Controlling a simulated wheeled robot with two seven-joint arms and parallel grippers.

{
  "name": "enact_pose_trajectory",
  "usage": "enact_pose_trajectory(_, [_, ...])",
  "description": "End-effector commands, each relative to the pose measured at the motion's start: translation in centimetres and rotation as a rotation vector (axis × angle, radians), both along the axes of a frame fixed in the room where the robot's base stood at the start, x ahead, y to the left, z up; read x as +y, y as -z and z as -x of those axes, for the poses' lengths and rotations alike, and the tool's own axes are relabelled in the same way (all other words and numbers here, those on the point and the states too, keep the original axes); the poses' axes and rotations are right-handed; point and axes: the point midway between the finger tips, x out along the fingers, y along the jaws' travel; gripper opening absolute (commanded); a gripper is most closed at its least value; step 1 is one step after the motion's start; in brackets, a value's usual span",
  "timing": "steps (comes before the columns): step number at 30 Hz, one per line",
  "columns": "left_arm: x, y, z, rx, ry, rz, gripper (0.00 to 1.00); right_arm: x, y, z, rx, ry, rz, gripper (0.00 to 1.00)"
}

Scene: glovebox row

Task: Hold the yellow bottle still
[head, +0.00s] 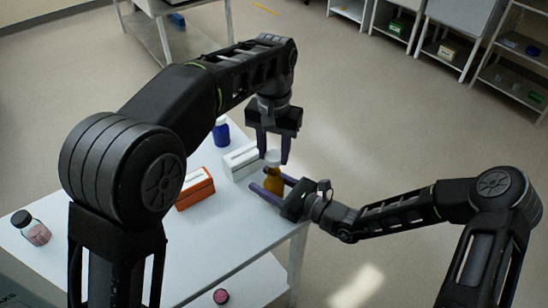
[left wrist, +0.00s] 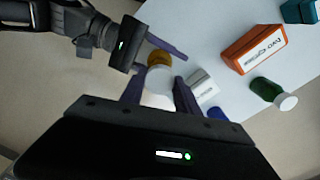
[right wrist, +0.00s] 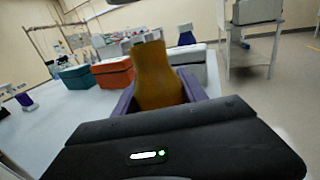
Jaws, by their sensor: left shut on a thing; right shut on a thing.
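The yellow bottle (head: 273,182) stands upright near the table's right corner. My right gripper (head: 277,186) is shut on its body from the side; the right wrist view shows the bottle (right wrist: 157,80) between the purple fingers, with no cap showing on its neck. My left gripper (head: 273,148) points down from above and is shut on the white cap (head: 272,157). In the left wrist view the cap (left wrist: 158,78) lies between the fingers, beside the amber of the bottle (left wrist: 159,58). Whether the cap touches the bottle, I cannot tell.
A white box (head: 241,161), an orange box (head: 195,189) and a blue bottle (head: 221,133) stand close by on the white table (head: 232,215). A dark-lidded jar (head: 32,229) is at the far left. Shelving racks (head: 455,48) line the back.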

Motion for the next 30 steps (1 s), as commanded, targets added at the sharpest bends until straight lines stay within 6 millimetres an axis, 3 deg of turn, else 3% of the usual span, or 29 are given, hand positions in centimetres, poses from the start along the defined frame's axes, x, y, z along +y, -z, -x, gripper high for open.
enact_pose_trajectory(6, [0.0, 2.3, 0.1, 0.000, 0.001, 0.001, 0.01, 0.0, 0.0, 0.0, 0.000, 0.000, 0.000, 0.00])
enact_pose_trajectory(30, [0.0, 2.4, 0.1, 0.000, 0.000, 0.001, 0.01, 0.0, 0.0, 0.0, 0.000, 0.000, 0.000, 0.00])
